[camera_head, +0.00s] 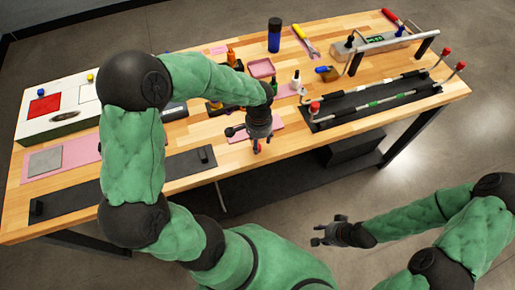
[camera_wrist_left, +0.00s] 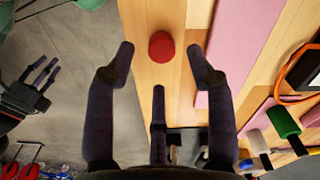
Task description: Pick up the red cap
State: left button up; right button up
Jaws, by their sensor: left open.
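The red cap (camera_wrist_left: 161,46) stands on bare wood close to the table's front edge, beside a pink mat. In the head view a bit of the red cap (camera_head: 257,147) shows just below my left gripper (camera_head: 252,137). In the left wrist view my left gripper (camera_wrist_left: 158,72) is open. Its two side fingers are on either side of the cap and the third is below it in the picture, with gaps between fingers and cap. My right gripper (camera_head: 322,233) hangs off the table's front, empty, its fingers apart; it also shows in the left wrist view (camera_wrist_left: 32,88).
The pink mat (camera_wrist_left: 222,60) lies right of the cap. A black fixture (camera_head: 375,100) with red-ended rods stands on the table's right side. A white box (camera_head: 65,105) stands at the left. Screwdrivers and small tools crowd the middle. The floor in front is free.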

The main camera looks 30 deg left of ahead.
pick_arm(q)
jog(key=f, duration=0.3)
jog(key=shift+a+f+b, duration=0.2)
jog(key=shift+f+b, duration=0.05)
jog(key=shift+b, duration=0.1)
jog(key=c, duration=0.9)
jog(key=shift+r, duration=0.15)
jog(key=shift+r, duration=0.25)
jog(key=r, duration=0.1)
jog(key=r+p, duration=0.1)
jog(key=r, duration=0.1)
jog(key=shift+d+r, duration=0.15)
jog(key=shift+d, duration=0.2)
jog(key=w+d+r+p, duration=0.2)
jog(key=d+r, duration=0.7)
jog(key=d, duration=0.4)
jog(key=shift+w, duration=0.35)
